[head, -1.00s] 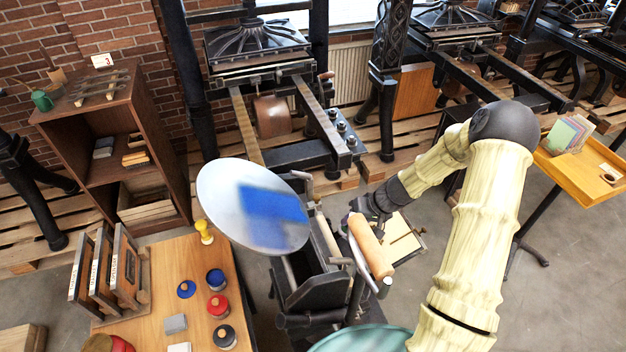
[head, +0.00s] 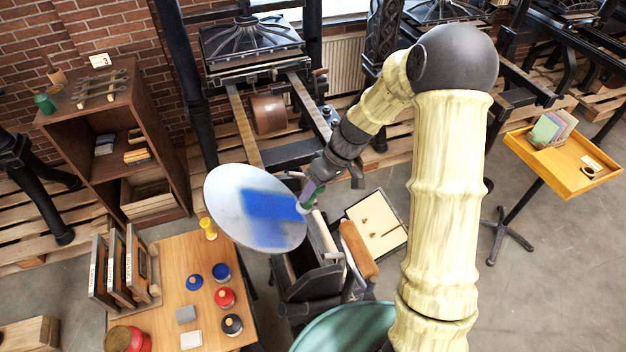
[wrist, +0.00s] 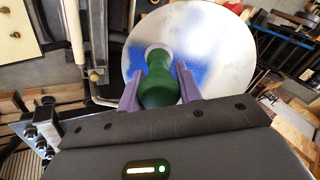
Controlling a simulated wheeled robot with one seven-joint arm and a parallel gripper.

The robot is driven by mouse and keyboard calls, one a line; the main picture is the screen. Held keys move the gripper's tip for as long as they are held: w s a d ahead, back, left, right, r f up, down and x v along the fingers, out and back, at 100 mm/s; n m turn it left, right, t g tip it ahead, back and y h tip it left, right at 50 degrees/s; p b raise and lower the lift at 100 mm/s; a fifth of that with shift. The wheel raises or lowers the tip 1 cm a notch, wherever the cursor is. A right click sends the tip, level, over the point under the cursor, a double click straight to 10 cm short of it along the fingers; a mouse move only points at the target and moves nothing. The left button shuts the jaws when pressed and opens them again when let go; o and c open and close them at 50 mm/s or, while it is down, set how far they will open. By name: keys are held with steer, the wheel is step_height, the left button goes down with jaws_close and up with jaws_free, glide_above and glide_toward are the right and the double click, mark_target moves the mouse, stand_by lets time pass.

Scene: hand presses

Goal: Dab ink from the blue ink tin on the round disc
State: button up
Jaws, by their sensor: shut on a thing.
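The round disc (head: 232,188) is a tilted pale metal plate on the press, with a smeared blue patch across its middle and right. It also shows in the wrist view (wrist: 228,45). My gripper (head: 314,190) is at the disc's right edge. Its purple fingers (wrist: 158,88) are shut on the green handle of a dabber (wrist: 158,92). The dabber's whitish end points at the disc by the blue patch; I cannot tell whether it touches. The open blue ink tin (head: 221,272) stands on the wooden table at lower left, its blue lid (head: 194,282) beside it.
A red tin (head: 225,299), a black tin (head: 231,325) and a wooden rack (head: 128,265) share the table (head: 180,255). A brown roller (head: 358,250) lies right of the press bed. A tray stand (head: 570,185) is at far right. Open floor lies between.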

mark_target(301, 204)
stand_by(0.4)
steer(key=shift+a+r+b+x, duration=0.1)
steer(key=shift+a+b+x, duration=0.1)
steer(key=shift+b+x, duration=1)
steer(key=shift+a+r+b+x, duration=0.15)
steer(key=shift+b+x, duration=0.35)
steer(key=shift+x, duration=1.25)
steer(key=shift+s+a+f+b, duration=0.25)
steer(key=shift+f+b, duration=0.25)
steer(key=shift+b, duration=0.15)
stand_by(0.3)
steer(key=shift+p+v, duration=0.5)
steer(key=shift+v, duration=0.35)
steer(key=shift+d+p+v, duration=0.25)
steer(key=shift+p+v, duration=0.75)
steer(key=shift+v, duration=1.2)
steer(key=shift+w+f, duration=0.2)
